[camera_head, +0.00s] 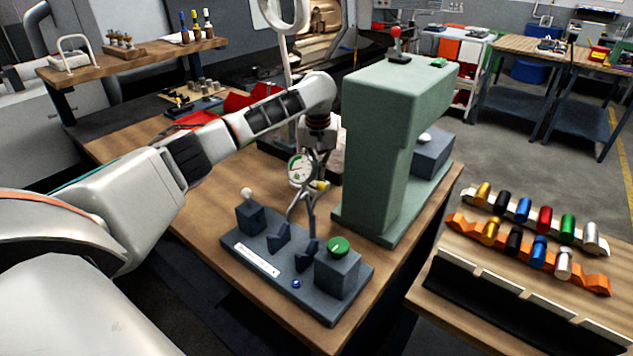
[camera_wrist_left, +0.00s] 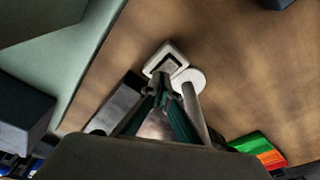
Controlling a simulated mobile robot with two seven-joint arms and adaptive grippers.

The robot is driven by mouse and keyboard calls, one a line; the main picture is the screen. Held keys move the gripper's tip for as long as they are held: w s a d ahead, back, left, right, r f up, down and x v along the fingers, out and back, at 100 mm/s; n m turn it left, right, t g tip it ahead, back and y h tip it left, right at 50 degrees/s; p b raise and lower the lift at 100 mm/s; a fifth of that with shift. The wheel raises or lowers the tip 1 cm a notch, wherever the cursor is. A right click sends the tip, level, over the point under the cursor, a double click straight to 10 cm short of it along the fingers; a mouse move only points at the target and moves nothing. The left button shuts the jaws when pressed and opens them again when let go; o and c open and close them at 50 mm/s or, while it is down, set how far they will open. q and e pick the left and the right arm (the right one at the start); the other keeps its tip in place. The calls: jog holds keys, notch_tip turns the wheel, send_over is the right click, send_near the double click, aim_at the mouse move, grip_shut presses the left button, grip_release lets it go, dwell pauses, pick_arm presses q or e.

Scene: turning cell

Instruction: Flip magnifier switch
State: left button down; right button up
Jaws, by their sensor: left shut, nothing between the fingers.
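The magnifier shows in the head view as a white ring (camera_head: 285,14) on a pale pole; my left arm hides its lower part. In the left wrist view, its pale pole (camera_wrist_left: 195,112) stands beside a small white square switch housing (camera_wrist_left: 158,56) with a dark centre. My left gripper (camera_wrist_left: 160,88) is shut and empty, its dark green fingertips close in front of the switch. I cannot tell whether they touch it. In the head view my left gripper (camera_head: 320,145) points down behind a dial gauge, its fingertips mostly hidden. My right gripper is not in view.
A green machine frame (camera_head: 385,150) stands right of my gripper. A grey fixture (camera_head: 290,265) with a dial gauge (camera_head: 300,168) and green knob stands in front. Red bins (camera_head: 240,100) lie behind my arm. A rack of coloured cylinders (camera_head: 520,240) is at right.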

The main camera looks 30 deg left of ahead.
pick_arm(q)
jog(key=shift+f, duration=0.2)
jog(key=shift+r, duration=3.55)
